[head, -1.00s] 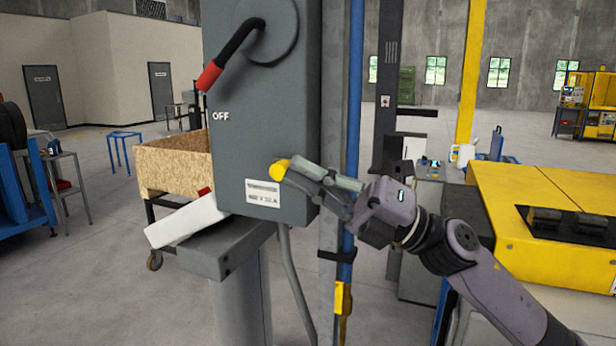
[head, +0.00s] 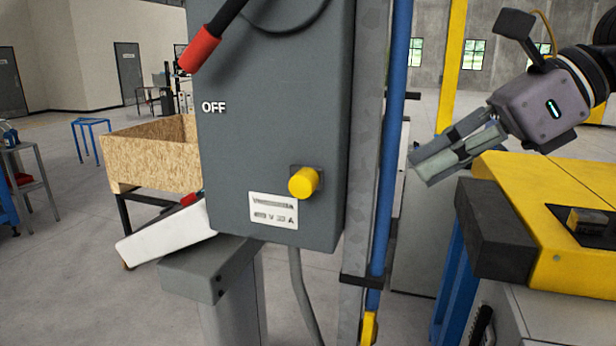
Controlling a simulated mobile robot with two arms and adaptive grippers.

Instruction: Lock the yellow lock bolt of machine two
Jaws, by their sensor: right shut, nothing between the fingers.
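The yellow lock bolt (head: 304,182) is a round knob that sticks out of the lower right front of a grey switch box (head: 270,130). A small label plate (head: 273,211) sits just below and left of it. The red-handled lever (head: 200,50) hangs at the upper left of the box, beside the word OFF. My right gripper (head: 421,173) is to the right of the box, past the blue pipe, well clear of the bolt. Its fingers are shut and hold nothing. My left gripper is not in view.
A blue vertical pipe (head: 392,150) runs beside the box. A yellow machine top (head: 565,220) with a dark block fills the right. A white sloping panel (head: 165,233) and a wooden crate (head: 150,160) stand at the left. The space in front of the bolt is clear.

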